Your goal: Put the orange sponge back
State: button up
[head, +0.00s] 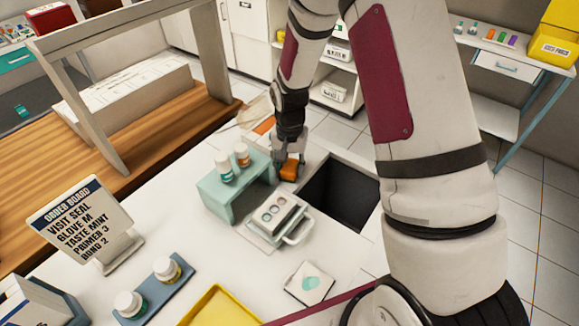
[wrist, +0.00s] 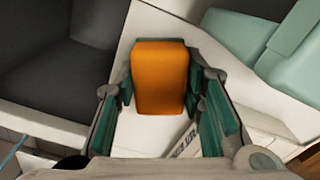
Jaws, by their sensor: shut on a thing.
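The orange sponge (head: 289,171) is a small block between the fingers of my gripper (head: 290,163), beside the dark opening in the white counter. In the wrist view the sponge (wrist: 160,78) sits between both green-padded fingers of my gripper (wrist: 162,92), which is shut on it. White counter surface shows around and below it. I cannot tell whether the sponge touches the counter.
A dark square basin (head: 340,195) lies right of my gripper. A mint-green stand (head: 215,195) with two small bottles is on its left. A stack of white trays (head: 275,222) is in front. An order board (head: 85,222) stands at the left.

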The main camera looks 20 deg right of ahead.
aim_at(290, 165)
jog(key=o, duration=1.3)
jog(key=shift+f, duration=0.15)
notch_tip(290, 165, up, 12)
jog(key=r, duration=0.1)
jog(key=s+r+n+t, duration=0.2)
jog(key=s+r+n, duration=0.1)
jog(key=s+r, duration=0.85)
jog(key=s+r+n, duration=0.1)
jog(key=s+r, duration=0.1)
jog(key=s, duration=0.3)
jog(key=s+r+n+t, duration=0.1)
jog(key=s+r, duration=0.1)
jog(key=s, duration=0.3)
jog(key=s+r+n+t, duration=0.1)
jog(key=s+r, duration=0.1)
jog(key=s, duration=0.3)
jog(key=shift+s+d+r+n, duration=0.2)
jog(key=shift+r+n, duration=0.1)
jog(key=shift+n, duration=0.1)
